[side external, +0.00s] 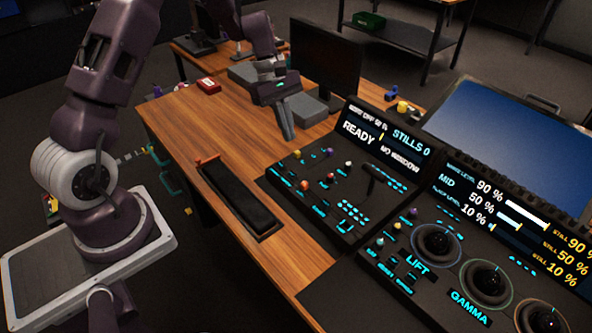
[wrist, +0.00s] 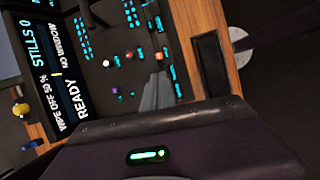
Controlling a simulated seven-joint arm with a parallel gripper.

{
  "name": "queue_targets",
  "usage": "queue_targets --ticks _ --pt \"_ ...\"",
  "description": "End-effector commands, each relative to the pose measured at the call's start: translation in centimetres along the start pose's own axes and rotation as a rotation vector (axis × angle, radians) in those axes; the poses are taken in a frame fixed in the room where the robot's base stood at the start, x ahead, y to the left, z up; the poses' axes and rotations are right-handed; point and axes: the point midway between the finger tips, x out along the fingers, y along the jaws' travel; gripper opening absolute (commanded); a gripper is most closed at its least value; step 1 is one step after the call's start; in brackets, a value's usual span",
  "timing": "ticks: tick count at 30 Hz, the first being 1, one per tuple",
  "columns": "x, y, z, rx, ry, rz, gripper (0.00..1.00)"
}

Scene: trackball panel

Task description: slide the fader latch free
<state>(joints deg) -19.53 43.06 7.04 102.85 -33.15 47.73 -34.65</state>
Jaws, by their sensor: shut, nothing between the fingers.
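I cannot tell for sure which part is the fader latch. A long black slotted block (side external: 240,198) lies on the wooden desk with a small orange-red piece (side external: 206,160) at its far end. A black lever (side external: 371,181) stands on the switcher panel (side external: 318,205), which has coloured knobs and cyan-lit keys. My gripper (side external: 289,136) is shut and empty, above the desk at the panel's far edge, apart from the block and the lever. In the wrist view, my gripper (wrist: 157,92) appears over the panel's knobs, and part of the black block (wrist: 208,63) shows beyond.
A second panel with trackballs (side external: 437,246) stands at the right. A dark monitor (side external: 325,62) and grey boxes (side external: 303,108) are behind my gripper. A red box (side external: 208,86) lies at the far left of the desk. Bare wood (side external: 180,128) lies left of my gripper.

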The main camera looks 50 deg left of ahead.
Motion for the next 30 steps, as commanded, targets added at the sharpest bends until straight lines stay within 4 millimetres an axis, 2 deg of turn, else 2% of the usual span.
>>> queue_targets --ticks 1,4,14,17,27,30 --pt "1.1 0.0 -0.9 -0.039 -0.01 -0.008 0.0" --pt "2.1 0.1 -1.8 -0.085 -0.019 -0.013 0.0" --pt "2.4 0.1 -1.9 -0.091 -0.021 -0.015 0.0" --pt "3.2 0.1 -1.9 -0.09 -0.021 -0.016 0.0" --pt "9.8 -0.1 -1.7 -0.09 -0.023 -0.018 0.0" --pt "11.2 -0.1 -1.7 -0.089 -0.022 -0.017 0.0"
